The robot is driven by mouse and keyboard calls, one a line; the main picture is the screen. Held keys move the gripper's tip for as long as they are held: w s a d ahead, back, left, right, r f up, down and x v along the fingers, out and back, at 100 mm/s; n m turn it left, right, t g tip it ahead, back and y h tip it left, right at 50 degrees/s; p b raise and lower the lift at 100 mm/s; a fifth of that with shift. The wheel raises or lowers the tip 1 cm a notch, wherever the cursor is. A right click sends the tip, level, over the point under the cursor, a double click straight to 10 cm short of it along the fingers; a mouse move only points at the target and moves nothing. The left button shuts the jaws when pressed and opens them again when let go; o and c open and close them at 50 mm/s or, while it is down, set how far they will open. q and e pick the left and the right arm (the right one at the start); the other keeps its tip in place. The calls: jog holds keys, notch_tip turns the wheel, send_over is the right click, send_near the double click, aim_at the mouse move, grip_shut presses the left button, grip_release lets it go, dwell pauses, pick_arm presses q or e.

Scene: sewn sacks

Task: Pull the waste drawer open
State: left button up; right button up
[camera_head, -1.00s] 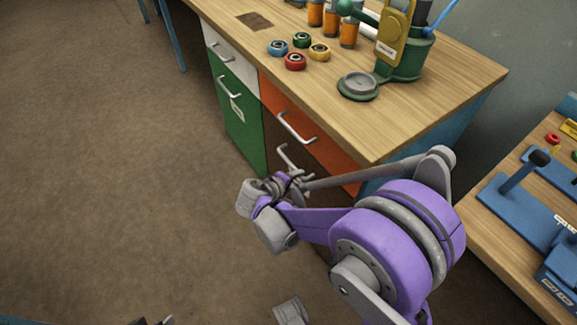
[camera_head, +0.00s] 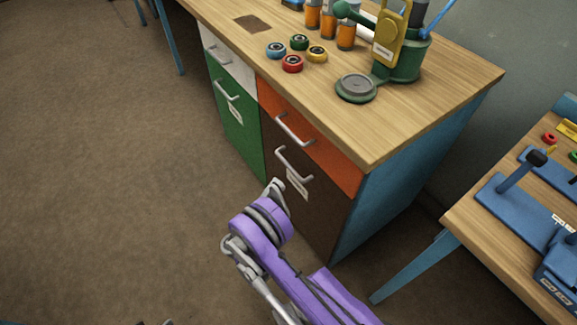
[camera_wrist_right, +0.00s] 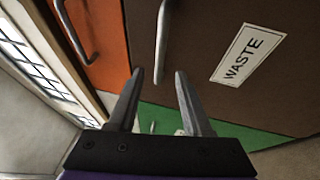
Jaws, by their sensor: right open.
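The waste drawer is the brown front (camera_head: 310,213) under the orange drawer; it looks flush with the cabinet. Its bar handle (camera_head: 293,163) sits above a white label. In the right wrist view the label (camera_wrist_right: 249,55) reads WASTE and the handle (camera_wrist_right: 161,40) stands just beyond my fingertips, nearer the left finger in the picture. My right gripper (camera_wrist_right: 160,74) is open and empty, its fingers either side of the handle's line. In the head view its purple arm reaches up to the drawer front, with the fingers mostly hidden. A small dark tip at the bottom edge may be my left gripper (camera_head: 155,322).
The orange drawer (camera_head: 313,145) with its own handle (camera_head: 295,129) is directly above. Green (camera_head: 236,118) and white (camera_head: 229,60) fronts lie left. The workbench top (camera_head: 420,95) overhangs; a second table (camera_head: 470,220) stands right. Floor before the cabinet is clear.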

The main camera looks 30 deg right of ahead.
aim_at(289, 165)
jog(key=x, duration=0.9)
jog(key=shift+w+d, duration=0.2)
jog(key=shift+d, duration=0.05)
grip_shut()
dwell(1.0)
